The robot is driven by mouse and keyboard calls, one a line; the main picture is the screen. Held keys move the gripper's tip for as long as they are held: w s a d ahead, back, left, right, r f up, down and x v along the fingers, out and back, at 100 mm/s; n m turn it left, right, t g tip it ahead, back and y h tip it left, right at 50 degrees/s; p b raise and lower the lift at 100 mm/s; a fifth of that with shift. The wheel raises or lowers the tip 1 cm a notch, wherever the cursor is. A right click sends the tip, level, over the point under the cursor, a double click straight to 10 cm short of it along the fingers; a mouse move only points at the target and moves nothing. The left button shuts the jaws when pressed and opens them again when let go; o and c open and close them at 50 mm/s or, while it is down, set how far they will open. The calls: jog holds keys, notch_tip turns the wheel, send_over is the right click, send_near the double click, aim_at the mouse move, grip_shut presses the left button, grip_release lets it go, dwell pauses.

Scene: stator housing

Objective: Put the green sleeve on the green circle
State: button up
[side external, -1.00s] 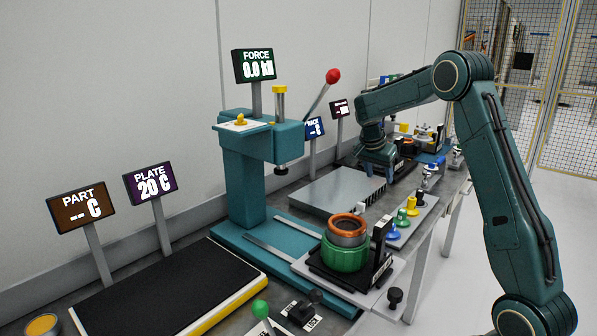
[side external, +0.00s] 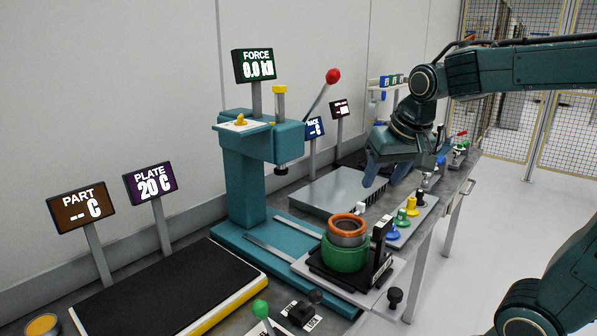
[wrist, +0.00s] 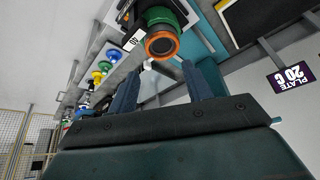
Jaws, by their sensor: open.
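The green sleeve (side external: 344,254) looks like the green ring low around a grey cylinder with an orange-brown ring (side external: 347,223) on top. It stands upright in a black fixture (side external: 352,280) in front of the press. The wrist view shows the green part (wrist: 166,14) beyond my fingertips, with the orange ring (wrist: 161,41) nearer. My gripper (side external: 384,178) is open and empty, above the bench behind and right of the sleeve. My gripper's two fingers (wrist: 160,77) are apart in the wrist view. I cannot make out a green circle.
The teal press (side external: 257,170) with a red-knobbed lever stands left of my gripper. A black plate (side external: 165,295) with a yellow edge lies at front left. Several coloured knobbed pieces (side external: 405,218) stand in a row right of the fixture. A flat grey plate (side external: 335,190) lies behind the sleeve.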

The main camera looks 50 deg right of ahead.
jog(key=s+a+f+n+t+y, duration=0.1)
jog(key=s+a+f+n+y, duration=0.1)
jog(key=s+a+n, duration=0.4)
jog(key=s+a+f, duration=0.1)
jog(key=s+a, duration=0.1)
jog(key=s, duration=0.3)
jog(key=shift+a+n, duration=0.3)
jog(key=shift+a, duration=0.05)
dwell(0.7)
